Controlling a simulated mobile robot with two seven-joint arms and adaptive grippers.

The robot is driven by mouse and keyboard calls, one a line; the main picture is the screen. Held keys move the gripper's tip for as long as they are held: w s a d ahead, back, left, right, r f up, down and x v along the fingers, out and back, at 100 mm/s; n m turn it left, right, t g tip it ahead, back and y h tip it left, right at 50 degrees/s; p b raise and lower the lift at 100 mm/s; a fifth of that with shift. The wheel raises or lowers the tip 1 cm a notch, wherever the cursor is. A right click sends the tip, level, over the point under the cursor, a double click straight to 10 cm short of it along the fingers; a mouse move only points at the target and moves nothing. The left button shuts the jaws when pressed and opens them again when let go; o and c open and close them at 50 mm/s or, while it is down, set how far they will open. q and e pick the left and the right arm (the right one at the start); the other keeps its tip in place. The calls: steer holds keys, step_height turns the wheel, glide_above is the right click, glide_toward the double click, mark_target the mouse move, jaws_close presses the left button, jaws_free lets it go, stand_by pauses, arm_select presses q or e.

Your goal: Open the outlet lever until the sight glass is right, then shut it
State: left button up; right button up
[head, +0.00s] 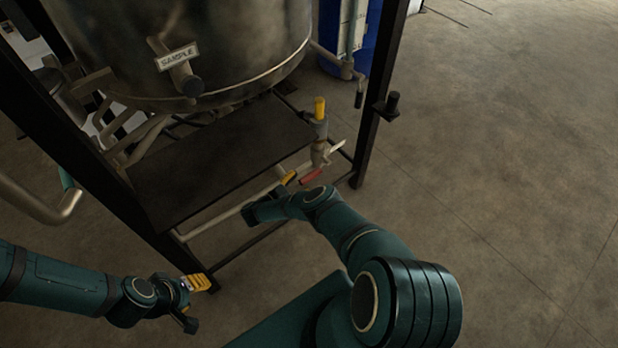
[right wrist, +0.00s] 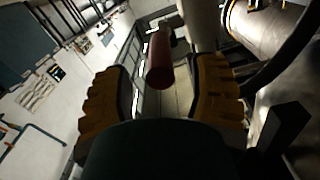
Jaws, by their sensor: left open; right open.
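The outlet lever, a red-sleeved handle (head: 311,177), is by the pipe fittings low at the front right of the tank stand in the head view. In the right wrist view the red handle (right wrist: 159,60) points toward the camera, between the fingers. My right gripper (head: 298,180) is open beside it; its yellow pads (right wrist: 163,88) stand apart on both sides of the handle, with no clear contact. My left gripper (head: 195,284) is open and empty by the stand's near leg. I cannot make out a sight glass or its level for certain.
A large metal tank (head: 215,60) with a SAMPLE tag (head: 177,57) hangs in a black frame (head: 378,100) above a dark shelf (head: 215,165). A yellow-topped fitting (head: 319,108) stands above the lever. A blue drum (head: 370,40) is behind. The floor at right is clear.

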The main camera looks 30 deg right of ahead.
mark_target(319, 170)
steer(key=shift+d+f, duration=0.1)
steer(key=shift+d, duration=0.55)
steer(key=shift+w+d+f+b, duration=0.1)
steer(key=shift+d+f+b, duration=0.1)
steer(key=shift+d+b, duration=0.75)
steer(key=shift+w+d+r+b, duration=0.1)
steer(key=shift+d+r+b, duration=0.25)
steer(key=shift+d, duration=0.15)
jaws_close()
